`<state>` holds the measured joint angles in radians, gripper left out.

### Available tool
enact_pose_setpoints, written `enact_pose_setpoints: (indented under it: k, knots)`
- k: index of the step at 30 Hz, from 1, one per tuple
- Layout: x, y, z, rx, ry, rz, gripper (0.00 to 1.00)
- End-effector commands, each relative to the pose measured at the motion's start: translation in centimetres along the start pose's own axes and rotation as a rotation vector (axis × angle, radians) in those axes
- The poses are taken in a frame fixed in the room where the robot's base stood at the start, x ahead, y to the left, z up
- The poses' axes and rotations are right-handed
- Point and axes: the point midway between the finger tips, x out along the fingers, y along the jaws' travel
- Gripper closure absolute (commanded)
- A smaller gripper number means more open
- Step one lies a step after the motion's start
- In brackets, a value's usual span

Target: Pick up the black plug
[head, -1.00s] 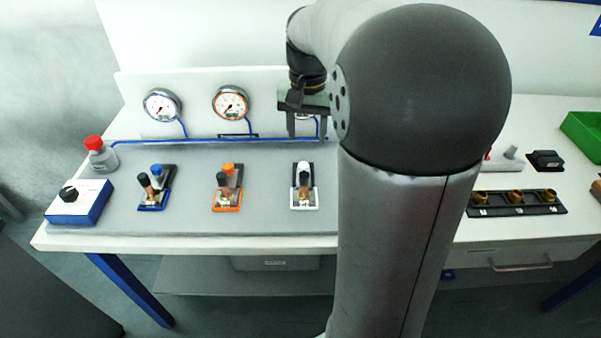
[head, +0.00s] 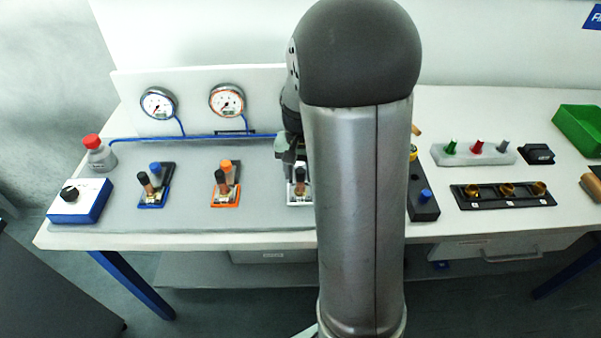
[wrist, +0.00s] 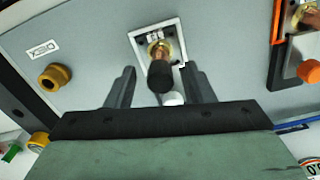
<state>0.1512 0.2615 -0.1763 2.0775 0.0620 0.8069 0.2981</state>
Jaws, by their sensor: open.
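A black-topped plug (wrist: 160,78) with a brown lower part stands in a brass fitting in the white-framed station (wrist: 138,37) in the wrist view. A white-topped piece (wrist: 173,98) is right behind it. My gripper (wrist: 160,72) is open, with one finger on each side of the plug and a gap to both. In the head view the same plug (head: 300,174) shows just left of my arm. My gripper (head: 287,157) is above and behind it there, partly hidden by my arm. Similar black-topped pieces stand in the blue station (head: 145,180) and the orange station (head: 221,180).
Two gauges (head: 158,104) stand at the back left. A rack of coloured pegs (head: 472,153) and a black strip with brass sockets (head: 505,195) are at the right.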

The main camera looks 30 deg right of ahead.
Motion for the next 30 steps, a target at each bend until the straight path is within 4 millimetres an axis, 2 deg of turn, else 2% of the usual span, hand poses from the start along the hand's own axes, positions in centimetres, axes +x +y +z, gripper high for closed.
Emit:
enact_pose_setpoints:
  k: [5,6,9,11,23,26,30]
  knots:
    - [0.0,0.0,0.0,0.0,0.0,0.0,0.51]
    - [0.0,0.0,0.0,0.0,0.0,0.0,0.57]
    - [0.0,0.0,0.0,0.0,0.0,0.0,0.85]
    - [0.0,0.0,0.0,0.0,0.0,0.0,0.99]
    - [-0.4,0.0,0.0,0.0,0.001,-0.001,0.99]
    - [-1.2,-0.1,-0.1,-0.001,0.002,-0.002,0.99]
    - [-3.4,0.0,0.0,0.0,0.004,-0.003,0.99]
